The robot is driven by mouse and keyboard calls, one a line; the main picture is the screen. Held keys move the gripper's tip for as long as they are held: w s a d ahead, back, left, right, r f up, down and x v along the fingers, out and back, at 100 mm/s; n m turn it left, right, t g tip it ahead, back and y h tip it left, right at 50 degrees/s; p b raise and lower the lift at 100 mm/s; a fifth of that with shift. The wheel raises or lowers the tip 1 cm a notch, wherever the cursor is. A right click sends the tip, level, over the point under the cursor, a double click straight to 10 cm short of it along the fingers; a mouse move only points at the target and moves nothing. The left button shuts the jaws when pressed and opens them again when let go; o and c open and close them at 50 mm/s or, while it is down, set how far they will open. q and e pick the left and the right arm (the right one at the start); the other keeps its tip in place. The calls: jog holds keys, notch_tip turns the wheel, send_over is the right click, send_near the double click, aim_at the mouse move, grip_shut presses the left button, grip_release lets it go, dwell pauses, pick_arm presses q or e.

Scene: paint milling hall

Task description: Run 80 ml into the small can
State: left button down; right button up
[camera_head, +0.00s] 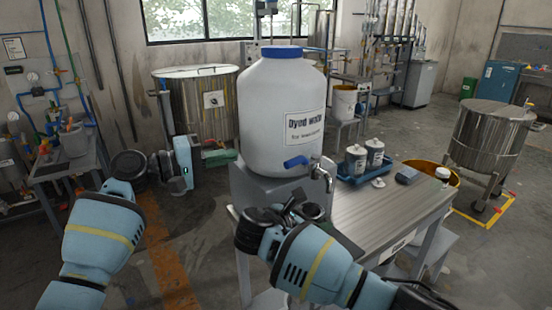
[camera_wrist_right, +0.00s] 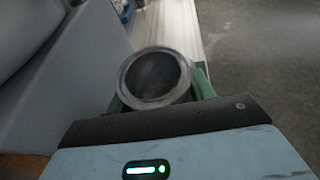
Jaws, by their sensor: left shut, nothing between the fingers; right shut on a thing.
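A large white jug (camera_head: 275,105) labelled "Dyed water" has a blue lid and stands on a grey stand. Its tap (camera_head: 322,175) has a metal spout and a blue handle. My right gripper (camera_head: 310,212) is just below and left of the spout in the head view. In the right wrist view, the right gripper (camera_wrist_right: 157,92) is shut around a small open metal can (camera_wrist_right: 154,76). The can's mouth faces the camera and its inside looks dark; I cannot make out any liquid. My left gripper (camera_head: 215,153) is shut and empty, left of the jug.
A steel vat (camera_head: 205,100) stands behind my left gripper.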

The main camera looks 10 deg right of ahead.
aim_at(289, 166)
pick_arm(q)
jog(key=shift+x, duration=5.1)
jog(key=shift+s+d+f, duration=0.2)
jog(key=shift+s+d, duration=0.3)
jog(key=shift+s, duration=0.35)
jog(key=shift+s+d+f, duration=0.2)
jog(key=shift+s+d, duration=0.3)
jog(key=shift+s, duration=0.3)
jog(key=shift+s+d+n+t+y, duration=0.15)
jog(key=shift+s+d+n+t, duration=0.15)
jog(key=shift+s, duration=0.35)
jog(key=shift+s+d+n+t+y, duration=0.25)
jog(key=shift+s+d+t, duration=0.2)
jog(key=shift+s, duration=0.2)
jog(key=shift+s+d+n+t+y, duration=0.1)
jog(key=shift+s+d+n+t, duration=0.2)
jog(key=shift+s, duration=0.35)
